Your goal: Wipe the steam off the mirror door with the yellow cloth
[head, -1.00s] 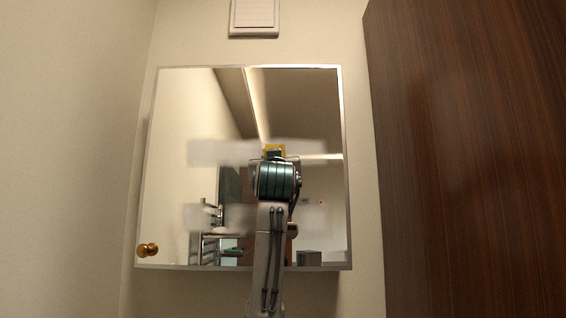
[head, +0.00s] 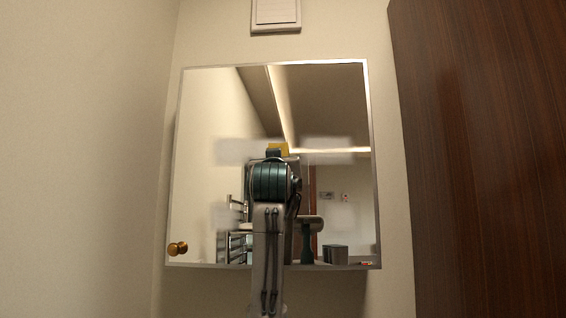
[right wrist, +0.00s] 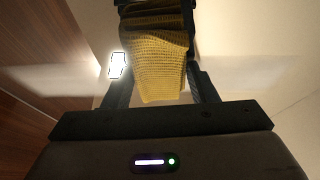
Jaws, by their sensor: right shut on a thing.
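The mirror door (head: 210,100) fills the middle of the head view, with a brass knob (head: 178,248) at its lower left. A pale steam band (head: 328,144) crosses its upper half and shows on both sides of my arm. A fainter lower steam band (head: 342,217) also shows on both sides. My right gripper (head: 276,153) is shut on the yellow cloth (head: 279,147), in front of the upper band. The cloth (right wrist: 158,60) hangs between the fingers in the right wrist view. My arm hides the middle of both bands. I cannot tell whether the cloth touches the glass.
A dark wood panel (head: 480,150) stands close on the right. A plain wall (head: 90,150) is on the left. A white vent or frame (head: 275,14) is above the mirror. The rails and boxes within the mirror are reflections.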

